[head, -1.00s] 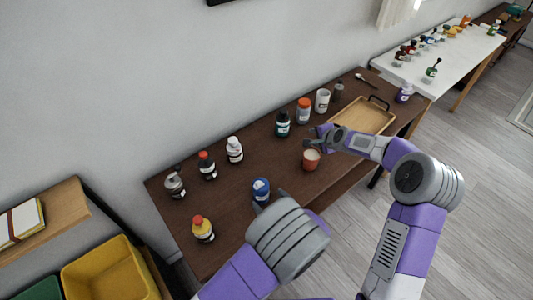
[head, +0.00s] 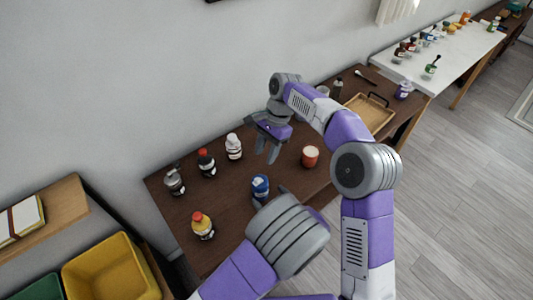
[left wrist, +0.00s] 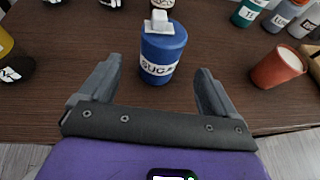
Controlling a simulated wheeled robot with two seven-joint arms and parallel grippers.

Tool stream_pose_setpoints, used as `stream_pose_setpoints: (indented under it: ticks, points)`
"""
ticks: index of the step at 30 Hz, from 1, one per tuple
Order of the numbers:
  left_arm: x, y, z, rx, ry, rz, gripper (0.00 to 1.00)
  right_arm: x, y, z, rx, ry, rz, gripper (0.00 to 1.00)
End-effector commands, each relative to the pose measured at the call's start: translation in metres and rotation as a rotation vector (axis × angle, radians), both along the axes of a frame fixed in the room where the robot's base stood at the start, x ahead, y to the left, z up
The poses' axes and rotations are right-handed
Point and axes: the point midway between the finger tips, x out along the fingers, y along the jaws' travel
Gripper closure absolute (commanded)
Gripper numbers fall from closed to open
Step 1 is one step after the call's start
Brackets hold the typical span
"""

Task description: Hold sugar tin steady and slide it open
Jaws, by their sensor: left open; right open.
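The sugar tin (head: 261,186) is a blue cylinder standing upright on the brown table. In the left wrist view the sugar tin (left wrist: 160,55) shows a white label and a white piece on its lid. My left gripper (head: 270,198) is open, and its forearm hides part of it. In the left wrist view my left gripper (left wrist: 158,80) has the tin just ahead, centred between its fingertips, with gaps on both sides. My right gripper (head: 267,152) is open and empty, fingers pointing down, above the table behind the tin.
A red cup (head: 310,158) stands right of the tin. A yellow bottle (head: 202,226) stands at the front left; several jars and bottles line the back. A wooden tray (head: 370,115) lies at the right end. A yellow bin (head: 105,270) is below left.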

Motion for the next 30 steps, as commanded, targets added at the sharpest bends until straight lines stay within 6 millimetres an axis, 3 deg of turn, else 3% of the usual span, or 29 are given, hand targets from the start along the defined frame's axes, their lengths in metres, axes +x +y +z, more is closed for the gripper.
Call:
stream_pose_setpoints:
  ticks: [18, 28, 30]
  points:
    - [0.058, 0.031, -0.027, 0.0, 0.0, 0.001, 0.09, -0.003, 0.001, 0.002, -0.007, 0.011, 0.005, 0.57]
    - [0.062, 0.033, -0.029, 0.0, 0.0, 0.0, 0.09, -0.003, 0.001, 0.002, -0.007, 0.011, 0.005, 0.57]
    - [0.062, 0.033, -0.029, 0.0, 0.0, 0.0, 0.17, -0.003, 0.001, 0.002, -0.007, 0.011, 0.005, 0.57]
